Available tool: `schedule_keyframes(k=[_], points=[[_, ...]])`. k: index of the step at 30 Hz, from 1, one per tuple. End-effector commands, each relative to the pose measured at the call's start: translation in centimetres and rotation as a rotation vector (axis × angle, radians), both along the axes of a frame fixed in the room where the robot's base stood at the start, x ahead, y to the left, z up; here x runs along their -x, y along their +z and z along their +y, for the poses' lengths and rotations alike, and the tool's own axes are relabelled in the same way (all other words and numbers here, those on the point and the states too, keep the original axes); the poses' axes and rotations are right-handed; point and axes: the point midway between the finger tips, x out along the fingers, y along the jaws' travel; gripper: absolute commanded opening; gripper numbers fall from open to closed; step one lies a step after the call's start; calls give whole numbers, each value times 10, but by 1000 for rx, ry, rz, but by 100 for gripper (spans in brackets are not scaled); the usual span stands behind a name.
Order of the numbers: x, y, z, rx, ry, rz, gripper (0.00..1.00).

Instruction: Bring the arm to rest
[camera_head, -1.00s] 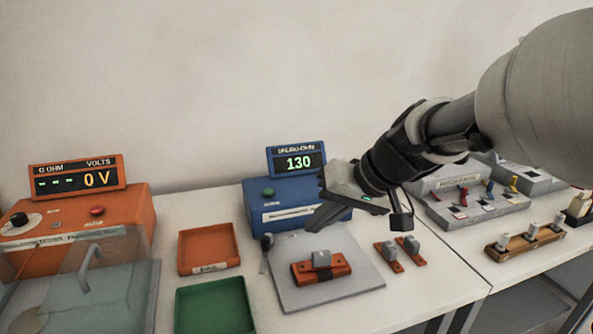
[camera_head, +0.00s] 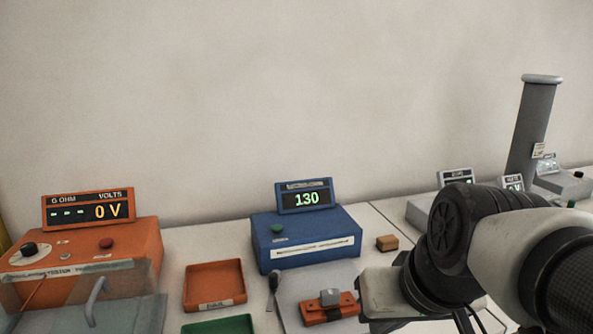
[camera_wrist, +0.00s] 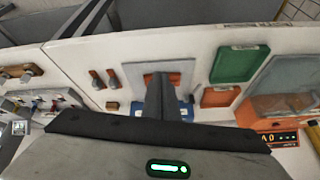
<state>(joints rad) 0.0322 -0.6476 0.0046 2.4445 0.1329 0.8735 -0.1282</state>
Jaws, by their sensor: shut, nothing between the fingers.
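My gripper (camera_wrist: 160,82) is shut and empty. In the wrist view its dark fingers overlap the orange block and the blue meter and hide part of both. In the head view its pale body (camera_head: 384,292) is low right of centre, and its fingers are not clearly seen. My arm comes in from the right edge and is bent, with the wrist above the bench. The orange block with a grey top (camera_head: 330,305) lies on the grey plate (camera_head: 290,290); I cannot judge the height of the gripper above it.
A blue meter (camera_head: 305,240) reading 130 stands at the back. An orange tester (camera_head: 90,245) reading 0 V is at left. An orange tray (camera_head: 214,283) and a green tray (camera_head: 222,325) lie between. A grey column (camera_head: 532,130) stands at right. Two small orange-and-grey pieces (camera_wrist: 105,78) lie beside the plate.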

Motion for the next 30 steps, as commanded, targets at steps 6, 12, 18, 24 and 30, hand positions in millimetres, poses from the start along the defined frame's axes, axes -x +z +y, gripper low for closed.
schedule_keyframes(k=[6, 12, 18, 24, 30], points=[[26, 22, -18, 69, -59, -14, 0], [26, 65, -18, 69, -58, -13, 0], [26, 118, -18, 68, -57, -13, 0], [26, 149, -18, 68, -57, -12, 0], [26, 149, -18, 67, -57, -13, 0]])
